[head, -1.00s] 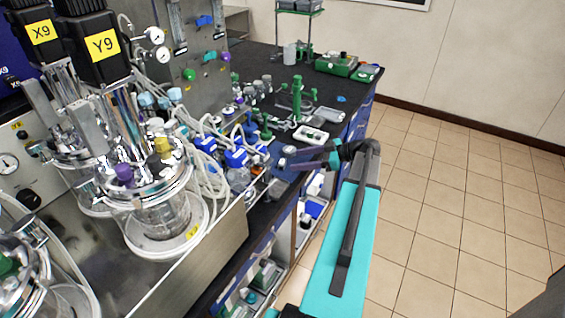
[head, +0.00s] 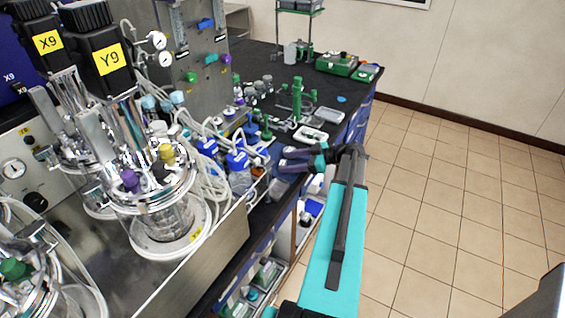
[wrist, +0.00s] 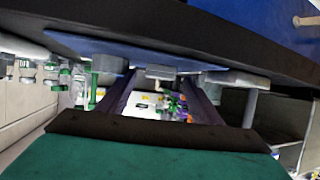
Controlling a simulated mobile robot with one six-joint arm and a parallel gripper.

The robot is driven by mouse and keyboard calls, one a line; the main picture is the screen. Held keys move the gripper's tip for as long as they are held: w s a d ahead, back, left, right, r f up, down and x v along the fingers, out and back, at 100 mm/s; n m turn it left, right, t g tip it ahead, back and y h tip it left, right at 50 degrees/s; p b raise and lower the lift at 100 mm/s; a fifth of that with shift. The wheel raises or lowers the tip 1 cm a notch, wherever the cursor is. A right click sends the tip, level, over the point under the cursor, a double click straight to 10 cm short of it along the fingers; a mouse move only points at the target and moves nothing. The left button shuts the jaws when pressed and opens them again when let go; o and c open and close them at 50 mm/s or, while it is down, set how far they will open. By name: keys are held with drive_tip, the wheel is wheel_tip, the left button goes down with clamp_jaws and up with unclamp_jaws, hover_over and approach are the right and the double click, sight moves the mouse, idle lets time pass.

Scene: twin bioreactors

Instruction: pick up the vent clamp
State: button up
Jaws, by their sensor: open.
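I cannot pick out the vent clamp with certainty in either view. Small coloured fittings sit on the upright steel panel (head: 190,45) in the head view: a blue one (head: 206,23), a teal one (head: 211,59), a purple one (head: 227,58) and a green one (head: 191,77). My gripper (head: 282,160) is at the front edge of the black bench, right of the blue-capped bottle (head: 239,172). Its two dark fingers are apart, with nothing visible between them. In the wrist view my gripper (wrist: 158,90) is open, with small green and purple items beyond the fingers.
The Y9 bioreactor vessel (head: 155,205) stands at left on a steel base, with looped tubing beside it. A green stand (head: 297,100) and a white tray (head: 311,134) are on the black bench (head: 260,62) beyond my gripper. The tiled floor (head: 440,200) at right is clear.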

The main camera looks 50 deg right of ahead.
drive_tip(key=shift+w+a+f, duration=0.25)
drive_tip(key=shift+w, duration=0.2)
drive_tip(key=c, duration=1.1)
drive_tip(key=shift+r, duration=0.15)
drive_tip(key=shift+r+b, duration=0.6)
drive_tip(key=shift+r, duration=0.1)
drive_tip(key=shift+r+b, duration=0.5)
drive_tip(key=shift+r, duration=0.35)
drive_tip(key=shift+s+a+r+b, duration=0.25)
drive_tip(key=shift+s+a+b, duration=0.85)
drive_tip(key=shift+s, duration=1.2)
drive_tip(key=shift+s+a+r+b, duration=0.3)
drive_tip(key=shift+s+a+b, duration=0.25)
drive_tip(key=shift+s+a, duration=1.45)
drive_tip(key=shift+s+a+r+b, duration=0.25)
drive_tip(key=shift+s+a+b, duration=0.65)
drive_tip(key=shift+s, duration=1.75)
